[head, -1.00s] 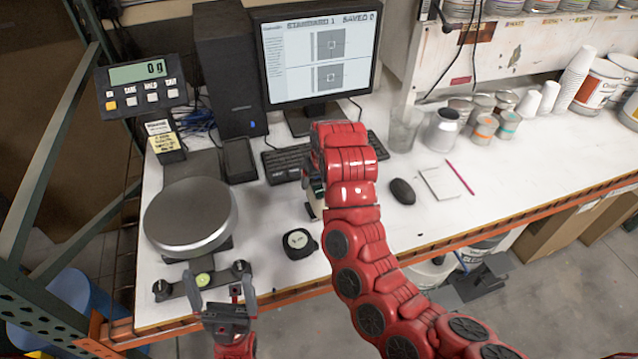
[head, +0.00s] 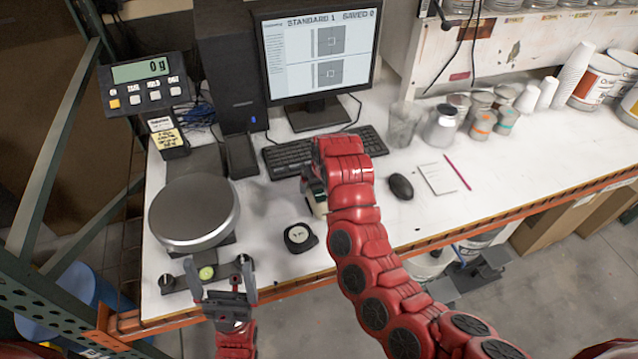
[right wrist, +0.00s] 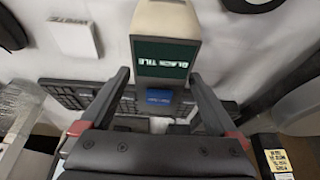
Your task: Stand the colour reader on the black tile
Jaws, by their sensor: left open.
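The colour reader (right wrist: 165,55) shows in the right wrist view as a beige block with a dark green screen reading "BLACK TILE". In the head view only a pale part of it (head: 318,204) shows, below my right gripper. My right gripper's two fingers (right wrist: 160,78) are spread to either side of the reader's lower end. Whether they touch it is unclear. My left gripper (head: 220,267) is open and empty at the table's front edge, in front of the scale. I cannot make out the black tile for certain; my right arm covers part of the table.
A round scale (head: 194,212) stands at the left. A black tape measure (head: 299,237) lies near the front edge, left of my right arm. A keyboard (head: 285,160), mouse (head: 401,187) and notepad (head: 437,178) lie around. Several cans and cups stand at the back right.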

